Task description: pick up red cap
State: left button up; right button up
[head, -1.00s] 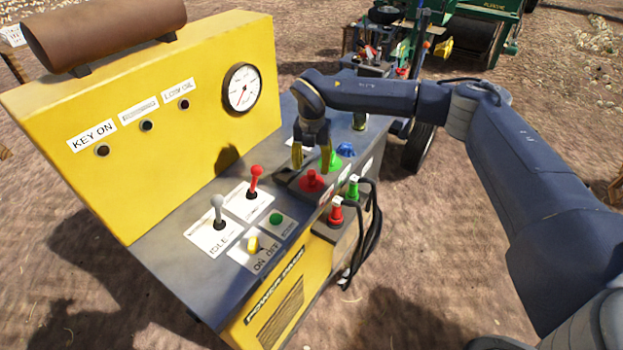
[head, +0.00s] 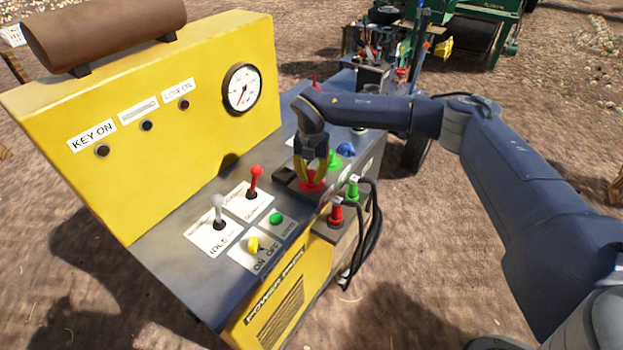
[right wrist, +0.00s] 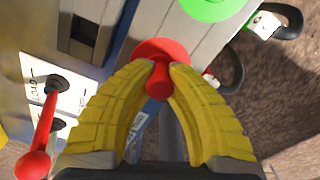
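The red cap (head: 312,185) sits on the right part of the yellow machine's grey top, with a round flange and a small knob. It also shows in the right wrist view (right wrist: 150,48), at the top middle. My right gripper (head: 316,174) is over the cap, pointing down. In the right wrist view its yellow fingertips (right wrist: 162,68) close in on both sides of the red knob and appear to touch it. The fingers hide part of the cap in the head view. My left gripper is not in view.
A green cap (head: 335,162) and a blue cap (head: 346,150) stand just beyond the red one. Red (head: 336,212) and green (head: 353,187) plugs with black cables are on the machine's right side. A red lever (head: 255,180) and a grey lever (head: 218,210) stand to the left.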

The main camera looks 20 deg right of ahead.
aim_at(312, 172)
grip_shut()
jog(key=shift+r, duration=0.1)
notch_tip(312, 172, up, 20)
dwell(0.7)
dwell(0.7)
